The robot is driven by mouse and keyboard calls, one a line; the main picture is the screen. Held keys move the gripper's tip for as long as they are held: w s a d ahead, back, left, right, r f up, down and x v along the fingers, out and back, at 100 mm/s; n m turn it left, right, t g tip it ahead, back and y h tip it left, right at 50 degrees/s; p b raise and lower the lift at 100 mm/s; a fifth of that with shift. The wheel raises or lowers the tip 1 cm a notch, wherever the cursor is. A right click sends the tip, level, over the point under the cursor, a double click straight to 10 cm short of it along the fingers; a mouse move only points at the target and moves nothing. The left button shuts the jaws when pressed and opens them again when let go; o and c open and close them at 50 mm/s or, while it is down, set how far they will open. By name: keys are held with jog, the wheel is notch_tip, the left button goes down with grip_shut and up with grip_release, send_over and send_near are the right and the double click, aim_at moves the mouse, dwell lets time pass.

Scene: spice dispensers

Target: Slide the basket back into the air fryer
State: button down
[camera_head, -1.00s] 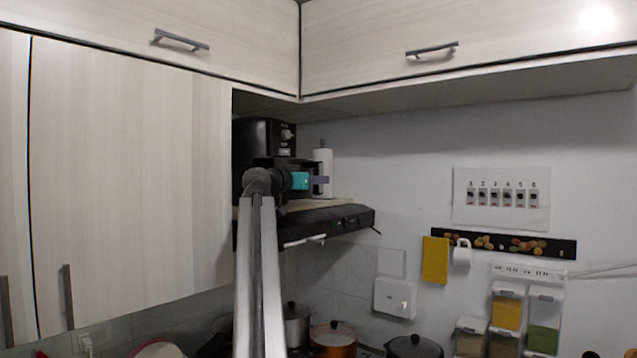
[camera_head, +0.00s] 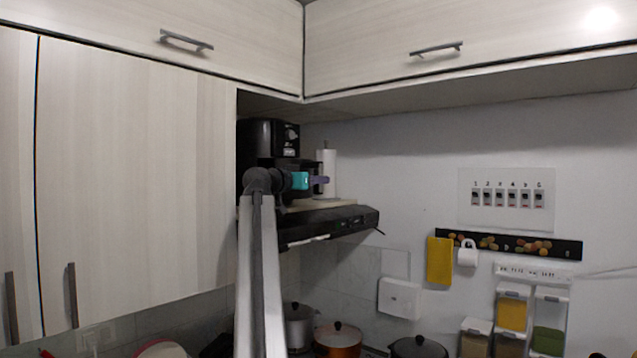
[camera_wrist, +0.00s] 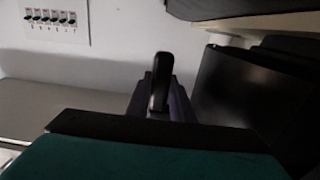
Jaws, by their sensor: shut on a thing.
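The black air fryer (camera_head: 268,138) stands on a pale board above the range hood in the head view. Its black basket (camera_head: 308,166) shows low at its front, partly hidden behind my arm and gripper. How far the basket is out of the body I cannot tell. My gripper (camera_head: 320,180), with teal and purple parts, is at the basket's front. In the wrist view, which looks upside down, my purple fingers (camera_wrist: 165,100) are shut on the black handle (camera_wrist: 161,80). A large dark surface (camera_wrist: 250,95) beside them is the basket or the fryer front.
A white paper roll (camera_head: 329,172) stands just behind and right of the gripper. The black hood (camera_head: 330,222) lies below the board (camera_head: 345,203). Cabinets (camera_head: 135,180) close in on the left and above. Open air lies to the right, before the white wall.

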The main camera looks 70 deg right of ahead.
jog(key=shift+w+d+b, duration=0.15)
jog(key=shift+w+b, duration=0.15)
jog(key=shift+w, duration=0.3)
jog(key=shift+w+d+b, duration=0.15)
jog(key=shift+w+b, duration=0.1)
jog(key=shift+w, duration=0.3)
jog(key=shift+w+d+p, duration=0.25)
jog(key=shift+w+p, duration=0.7)
jog(key=shift+p, duration=0.3)
jog(key=shift+w+d+p, duration=0.25)
jog(key=shift+w+p, duration=0.7)
jog(key=shift+p, duration=0.25)
dwell(0.8)
